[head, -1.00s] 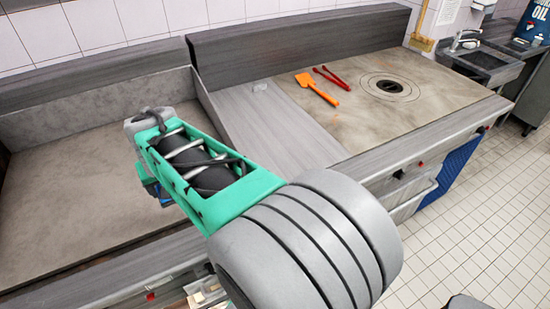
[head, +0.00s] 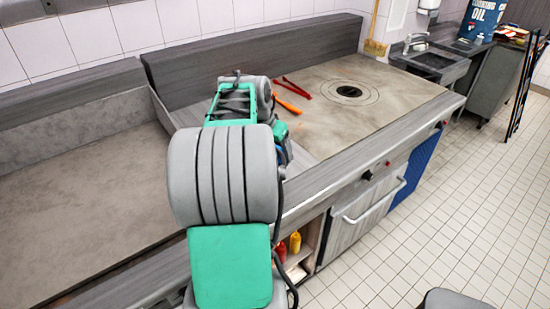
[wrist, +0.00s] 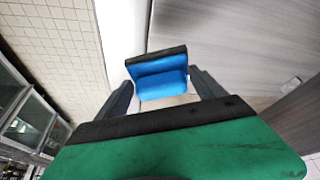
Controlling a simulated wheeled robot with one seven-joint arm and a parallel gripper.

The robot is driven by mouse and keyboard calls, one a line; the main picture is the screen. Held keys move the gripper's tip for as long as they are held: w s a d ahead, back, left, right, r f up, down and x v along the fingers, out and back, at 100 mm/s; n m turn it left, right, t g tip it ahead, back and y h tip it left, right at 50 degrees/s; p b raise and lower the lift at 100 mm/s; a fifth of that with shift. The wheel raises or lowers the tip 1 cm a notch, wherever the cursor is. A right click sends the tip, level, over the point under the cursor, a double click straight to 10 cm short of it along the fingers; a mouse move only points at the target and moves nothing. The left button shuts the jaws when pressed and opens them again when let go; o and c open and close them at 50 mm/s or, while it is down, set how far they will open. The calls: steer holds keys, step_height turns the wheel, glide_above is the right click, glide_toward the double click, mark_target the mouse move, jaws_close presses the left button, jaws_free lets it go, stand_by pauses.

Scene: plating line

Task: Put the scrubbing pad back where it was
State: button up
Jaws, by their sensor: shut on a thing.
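The scrubbing pad (wrist: 160,78), a blue block with a dark strip along one edge, shows in the wrist view between the two dark fingers of my gripper (wrist: 162,88). My gripper is shut on it. Grey wood-grain surface and a pale strip lie behind the pad, and I cannot tell how far off they are. In the head view my arm hides the pad and fingers; my wrist is over the grey strip of counter between the two cooking surfaces.
An orange spatula (head: 289,106) and red tongs (head: 297,88) lie on the right cooking surface (head: 400,105), beside its round ring. The left cooking surface (head: 70,210) is bare. Red and yellow bottles (head: 295,242) stand on a shelf below the front edge.

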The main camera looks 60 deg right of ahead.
steer(key=w+d+f, duration=0.1)
steer(key=d+f, duration=0.1)
steer(key=w+d+f+p, duration=0.1)
steer(key=d+f, duration=0.1)
steer(key=w+d+f+p, duration=0.1)
steer(key=d+f, duration=0.1)
steer(key=d, duration=0.1)
steer(key=shift+f, duration=0.35)
steer(key=f, duration=0.2)
steer(key=f+p, duration=0.1)
steer(key=shift+w+d+f, duration=0.15)
steer(key=shift+d+f, duration=0.1)
steer(key=shift+f+b, duration=0.3)
steer(key=shift+b, duration=0.05)
steer(key=o, duration=1.3)
steer(key=shift+r, duration=0.15)
